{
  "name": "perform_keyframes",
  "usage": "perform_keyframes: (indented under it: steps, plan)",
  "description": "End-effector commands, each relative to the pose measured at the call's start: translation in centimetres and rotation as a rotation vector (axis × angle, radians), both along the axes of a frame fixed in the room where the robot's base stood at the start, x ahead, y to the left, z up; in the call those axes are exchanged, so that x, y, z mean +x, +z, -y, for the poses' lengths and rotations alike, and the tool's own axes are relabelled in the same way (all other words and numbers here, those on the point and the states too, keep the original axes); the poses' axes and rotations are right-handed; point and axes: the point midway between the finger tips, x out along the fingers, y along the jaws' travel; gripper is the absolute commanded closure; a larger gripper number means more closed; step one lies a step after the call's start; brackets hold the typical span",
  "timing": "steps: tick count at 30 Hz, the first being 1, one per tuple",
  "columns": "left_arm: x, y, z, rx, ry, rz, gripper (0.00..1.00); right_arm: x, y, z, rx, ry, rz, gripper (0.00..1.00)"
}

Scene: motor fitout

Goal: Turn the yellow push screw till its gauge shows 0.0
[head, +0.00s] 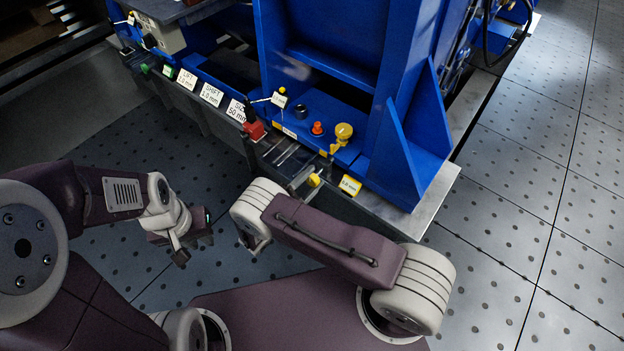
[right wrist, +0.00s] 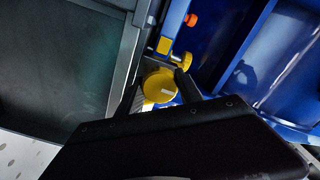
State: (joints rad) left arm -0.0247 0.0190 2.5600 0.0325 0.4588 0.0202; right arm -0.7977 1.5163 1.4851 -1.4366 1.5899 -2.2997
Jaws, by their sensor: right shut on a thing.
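The yellow push screw (head: 313,180) sits low on the front edge of the blue machine in the head view. In the right wrist view its round yellow head (right wrist: 160,87) has a pale line across its face. My right gripper (right wrist: 161,88) is shut on this head, one dark finger on each side. In the head view my right arm's wrist hides most of that gripper. The yellow gauge label (head: 349,185) is right of the screw; its small figures are hard to read for certain. My left gripper (head: 190,248) hangs over the floor at left; its finger gap is unclear.
A yellow knob (head: 343,131), an orange cap (head: 317,128) and a black cap (head: 300,111) stand on the blue base. A red block (head: 255,130) and white labels (head: 211,95) line its edge. The tiled floor (head: 560,220) at right is clear.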

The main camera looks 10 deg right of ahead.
Motion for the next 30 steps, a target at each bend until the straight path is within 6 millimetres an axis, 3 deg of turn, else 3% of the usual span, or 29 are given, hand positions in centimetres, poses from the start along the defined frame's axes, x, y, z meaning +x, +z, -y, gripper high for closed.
perform_keyframes:
  steps: [8, 9, 11, 22, 30]
  plan:
    - [0.0, 0.0, 0.0, 0.0, 0.0, 0.0, 0.77, 0.0, -0.1, 0.0, 0.002, 0.001, -0.001, 0.98]
    - [0.0, 0.0, 0.0, 0.0, 0.0, 0.0, 0.77, 0.0, -0.1, 0.0, 0.002, 0.001, -0.001, 0.52]
    - [0.0, 0.0, 0.0, 0.0, 0.0, 0.0, 0.77, 0.0, -0.1, 0.0, 0.002, 0.001, 0.0, 0.35]
    - [0.0, 0.4, 0.0, 0.0, 0.0, 0.0, 0.77, -0.4, 0.1, -0.6, 0.001, 0.002, 0.001, 0.35]
    - [0.0, 2.0, 0.0, 0.0, 0.0, 0.0, 0.77, -3.9, 0.2, -5.2, 0.003, 0.006, 0.001, 0.35]
